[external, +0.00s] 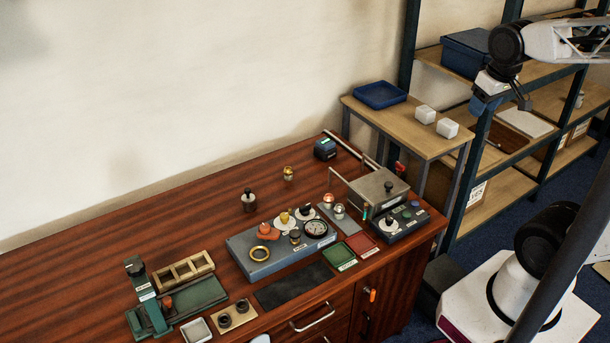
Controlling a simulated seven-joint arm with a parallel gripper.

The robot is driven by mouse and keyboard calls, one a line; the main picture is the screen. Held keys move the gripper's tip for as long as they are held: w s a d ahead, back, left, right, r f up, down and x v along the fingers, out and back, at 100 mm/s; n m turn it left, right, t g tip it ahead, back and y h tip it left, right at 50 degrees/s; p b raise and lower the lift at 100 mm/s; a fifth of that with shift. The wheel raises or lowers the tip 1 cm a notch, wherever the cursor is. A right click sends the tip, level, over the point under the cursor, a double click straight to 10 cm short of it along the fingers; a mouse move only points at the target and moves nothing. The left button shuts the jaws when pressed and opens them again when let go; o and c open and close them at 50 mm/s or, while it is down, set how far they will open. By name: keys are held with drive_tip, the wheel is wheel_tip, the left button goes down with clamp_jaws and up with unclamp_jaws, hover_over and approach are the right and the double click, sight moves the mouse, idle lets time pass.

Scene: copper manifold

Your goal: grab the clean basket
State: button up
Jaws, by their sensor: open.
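No thing in the external view is clearly marked as the clean basket. A grey metal box (378,196) with thin upright rods sits at the right end of the wooden workbench; whether a basket is in it I cannot tell. A shallow blue tray (380,95) lies on the small side table. My gripper (502,100) is open at the upper right, in front of the shelves, apart from the box and the tray. It appears empty, though its fingers are small and dark.
The workbench (90,240) holds a blue-grey panel (275,258) with knobs and a gauge, a green press (147,298) and small red and green trays. Two white blocks (436,121) stand on the side table. Blue-framed shelves hold a blue bin (465,55). The bench's back left is clear.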

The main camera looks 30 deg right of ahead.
drive_tip(key=shift+o, duration=0.3)
drive_tip(key=o, duration=0.4)
drive_tip(key=shift+c, duration=0.2)
drive_tip(key=w+a+f+m+g+y, duration=0.1)
drive_tip(key=w+a+f+m+y, duration=0.5)
drive_tip(key=w+a, duration=0.7)
drive_tip(key=w+a+f+m+g+y, duration=0.2)
drive_tip(key=w+a+f+m+y, duration=0.35)
drive_tip(key=w+a, duration=0.7)
drive_tip(key=w+a+f+m+t+y, duration=0.1)
drive_tip(key=w+a+f+m, duration=0.1)
drive_tip(key=w+a+f, duration=0.3)
drive_tip(key=w+a+f+m+t, duration=0.1)
drive_tip(key=w+a+f+m, duration=0.15)
drive_tip(key=f, duration=0.45)
drive_tip(key=m+t, duration=0.3)
drive_tip(key=m, duration=0.3)
approach(248, 199)
drive_tip(key=shift+w+a+f, duration=0.5)
drive_tip(key=shift+a+f, duration=0.2)
drive_tip(key=shift+f, duration=0.15)
